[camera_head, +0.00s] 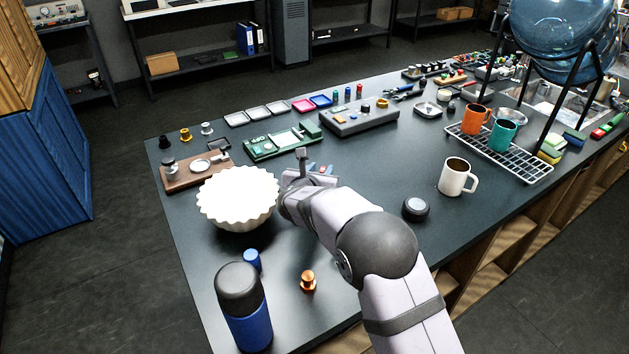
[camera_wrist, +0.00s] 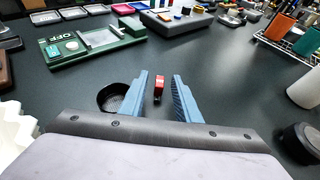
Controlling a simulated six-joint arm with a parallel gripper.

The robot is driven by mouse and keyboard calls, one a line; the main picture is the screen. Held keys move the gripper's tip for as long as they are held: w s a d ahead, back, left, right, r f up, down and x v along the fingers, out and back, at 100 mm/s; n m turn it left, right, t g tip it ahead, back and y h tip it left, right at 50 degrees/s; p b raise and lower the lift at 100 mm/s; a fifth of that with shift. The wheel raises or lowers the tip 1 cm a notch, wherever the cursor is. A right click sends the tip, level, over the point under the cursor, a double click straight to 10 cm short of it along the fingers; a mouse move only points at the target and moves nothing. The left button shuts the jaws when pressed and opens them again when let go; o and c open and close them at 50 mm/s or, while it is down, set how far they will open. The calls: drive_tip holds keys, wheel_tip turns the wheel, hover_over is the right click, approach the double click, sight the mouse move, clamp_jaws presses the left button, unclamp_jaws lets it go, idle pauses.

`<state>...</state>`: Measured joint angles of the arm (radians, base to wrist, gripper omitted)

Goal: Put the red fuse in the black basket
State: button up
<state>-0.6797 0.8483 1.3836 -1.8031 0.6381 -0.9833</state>
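The red fuse (camera_wrist: 158,86) shows in the wrist view as a small red piece with a dark lower end, between the tips of my gripper (camera_wrist: 161,88). Gaps show between it and both blue fingers, so the gripper is open around or just behind it; I cannot tell the exact depth. The black basket (camera_wrist: 109,97), small and round with a mesh inside, sits on the worktop just left of the left finger, partly hidden by it. In the head view my gripper (camera_head: 321,168) is low over the worktop, with a bit of red near its fingers. I cannot make out the basket there.
A white fluted bowl (camera_head: 238,197) stands left of my gripper. A green board (camera_head: 282,142) and a grey box (camera_head: 358,118) lie behind it. A white mug (camera_head: 456,177) and dark puck (camera_head: 416,208) are to the right; a blue bottle (camera_head: 247,322) stands in front.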

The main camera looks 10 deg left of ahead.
drive_tip(key=b+v, duration=0.1)
drive_tip(key=v, duration=0.6)
drive_tip(key=shift+s+r+b, duration=0.1)
drive_tip(key=shift+s+b, duration=0.2)
drive_tip(key=shift+c, duration=1.1)
drive_tip(key=shift+s, duration=0.15)
drive_tip(key=s+b, duration=0.1)
drive_tip(key=s+f+b, duration=0.1)
drive_tip(key=s, duration=0.1)
drive_tip(key=shift+s+d, duration=0.15)
drive_tip(key=shift+s, duration=0.1)
drive_tip(key=shift+s+d, duration=0.1)
drive_tip(key=shift+s, duration=0.15)
drive_tip(key=p+x, duration=0.1)
drive_tip(key=x, duration=0.5)
drive_tip(key=shift+w+p, duration=0.25)
drive_tip(key=shift+p, duration=0.05)
drive_tip(key=shift+w+f, duration=0.1)
drive_tip(key=shift+w, duration=0.15)
